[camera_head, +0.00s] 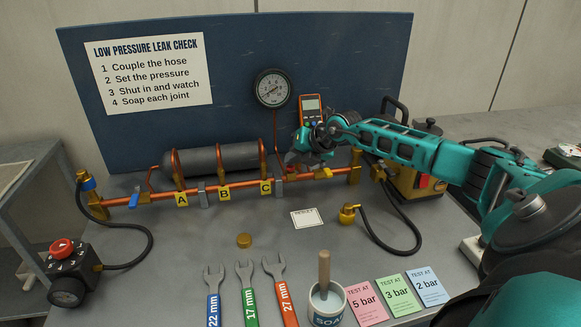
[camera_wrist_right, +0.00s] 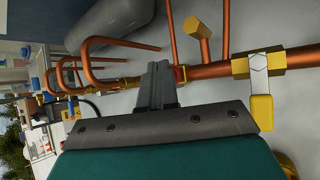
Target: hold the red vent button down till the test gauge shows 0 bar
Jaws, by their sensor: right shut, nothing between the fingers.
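The round test gauge (camera_head: 272,88) is on the blue board above the copper pipe; its reading is too small for me to tell. My right gripper (camera_head: 292,158) is at the pipe, right of label C. Its fingers (camera_wrist_right: 157,84) are shut with nothing between them. In the right wrist view a small red part (camera_wrist_right: 180,74), likely the vent button, shows at the fingertips, partly hidden by them. I cannot tell whether the fingers touch it or whether it is pressed in. My left gripper is not in view.
A yellow-handled valve (camera_wrist_right: 261,105) is on the pipe close to the fingers. A grey cylinder (camera_head: 222,157) is behind the pipe. Spanners (camera_head: 247,292), a soap pot (camera_head: 327,304) and coloured cards (camera_head: 398,295) are in front. The bench between pipe and spanners is mostly clear.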

